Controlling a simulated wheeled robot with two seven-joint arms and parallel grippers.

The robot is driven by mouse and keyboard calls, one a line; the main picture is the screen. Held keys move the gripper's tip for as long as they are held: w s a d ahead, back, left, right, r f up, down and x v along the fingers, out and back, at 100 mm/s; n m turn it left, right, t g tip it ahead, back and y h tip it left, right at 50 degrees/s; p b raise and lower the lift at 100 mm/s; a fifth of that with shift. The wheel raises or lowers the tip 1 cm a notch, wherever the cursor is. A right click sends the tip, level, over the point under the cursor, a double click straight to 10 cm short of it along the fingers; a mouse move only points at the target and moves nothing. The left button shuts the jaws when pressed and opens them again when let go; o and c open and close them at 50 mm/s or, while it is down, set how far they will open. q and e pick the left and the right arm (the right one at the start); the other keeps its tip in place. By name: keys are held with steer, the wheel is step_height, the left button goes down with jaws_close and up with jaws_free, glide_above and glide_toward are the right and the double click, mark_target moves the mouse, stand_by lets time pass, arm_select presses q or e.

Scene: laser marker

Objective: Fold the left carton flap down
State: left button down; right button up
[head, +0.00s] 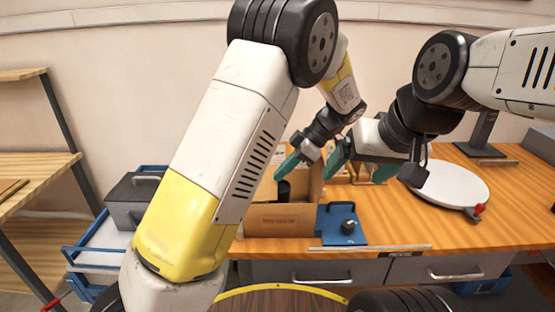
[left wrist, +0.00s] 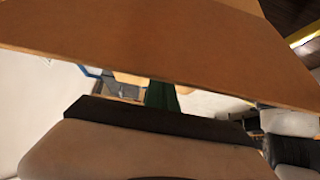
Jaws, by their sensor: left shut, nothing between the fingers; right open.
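The open brown carton (head: 272,221) stands on the wooden bench, with a dark object (head: 284,190) showing in its opening. A raised cardboard panel shows at its right side; my left arm hides the carton's left side, so I cannot make out the left flap there. My left gripper (head: 288,166) is shut and empty, with teal fingers angled down over the carton. In the left wrist view a broad cardboard panel (left wrist: 150,45) crosses close to the camera, with a green fingertip (left wrist: 162,96) below its edge. My right gripper (head: 362,166) is open and empty, right of the carton.
A blue fixture with a black knob (head: 342,224) sits just right of the carton. A round white plate (head: 447,183) lies further right on the bench (head: 400,225). A blue-railed cart with a grey box (head: 128,207) and a wooden shelf (head: 35,170) stand at left.

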arm_select(q)
steer(key=shift+d+f, duration=0.25)
steer(key=shift+f, duration=0.45)
steer(key=shift+a+f, duration=0.15)
